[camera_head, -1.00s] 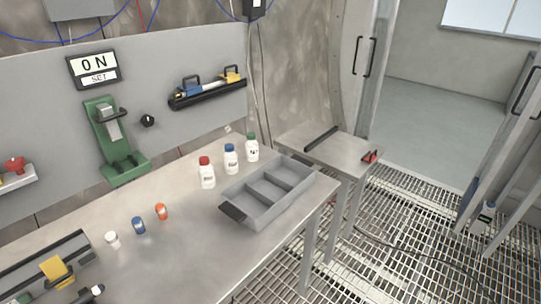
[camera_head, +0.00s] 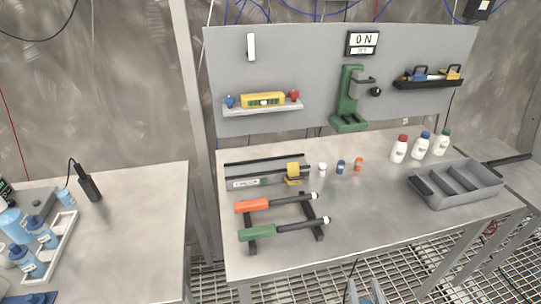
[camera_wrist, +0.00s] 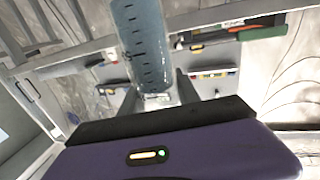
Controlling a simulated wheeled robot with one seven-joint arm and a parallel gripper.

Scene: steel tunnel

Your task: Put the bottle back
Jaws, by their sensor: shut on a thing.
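A clear bluish bottle (camera_wrist: 140,45) with dark tick marks fills the upper middle of the wrist view. My gripper (camera_wrist: 158,97) is shut on it, with a dark finger on either side. Its upper end runs out of the picture. In the head view, several blue bottles (camera_head: 42,234) stand in a white rack (camera_head: 63,232) on the left table. Three white bottles with red (camera_head: 398,149), blue (camera_head: 421,145) and green (camera_head: 442,142) caps stand upright at the back right of the main bench. I cannot make out my gripper in the head view.
The main bench (camera_head: 370,220) holds a grey divided tray (camera_head: 462,199), small capped vials (camera_head: 341,167) and a black stand with orange (camera_head: 253,206) and green (camera_head: 257,233) handled tools. A black handheld device (camera_head: 89,187) stands on the left table. A gap separates the tables.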

